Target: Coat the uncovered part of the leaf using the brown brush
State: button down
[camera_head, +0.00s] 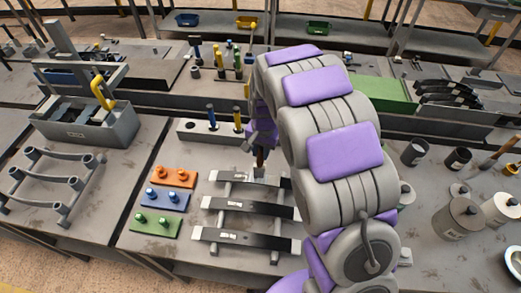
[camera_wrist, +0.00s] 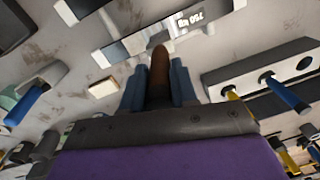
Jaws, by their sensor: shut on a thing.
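Three leaf springs lie across a grey rack (camera_head: 274,257) on the table, each partly black and partly bare grey: the far leaf (camera_head: 240,178), the middle leaf (camera_head: 250,209) and the near leaf (camera_head: 245,240). My gripper (camera_head: 259,148) is shut on the brown brush (camera_head: 259,158), at the far leaf. In the wrist view, the brown handle (camera_wrist: 159,72) stands between my two fingers (camera_wrist: 158,88), with a leaf (camera_wrist: 170,32) bearing a white label just beyond. The bristles are hidden in the wrist view, so contact with the leaf cannot be told.
A grey holder (camera_head: 190,131) with blue and yellow handled tools stands behind the rack. Orange, blue and green plates (camera_head: 161,200) with pegs lie to the left. Lidded cans (camera_head: 458,216) and dark cups stand at right. My arm covers the table right of the rack.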

jog(key=shift+f, duration=0.85)
jog(key=shift+s+d, duration=0.65)
jog(key=shift+d, duration=2.7)
jog(key=shift+w+a+p, duration=0.2)
jog(key=shift+a, duration=0.9)
jog(key=shift+w+a+p, duration=0.15)
jog(key=shift+w+a, duration=0.05)
jog(key=shift+a, duration=0.95)
jog(key=shift+w+a+p, duration=0.2)
jog(key=shift+a, duration=0.9)
jog(key=shift+f, duration=0.1)
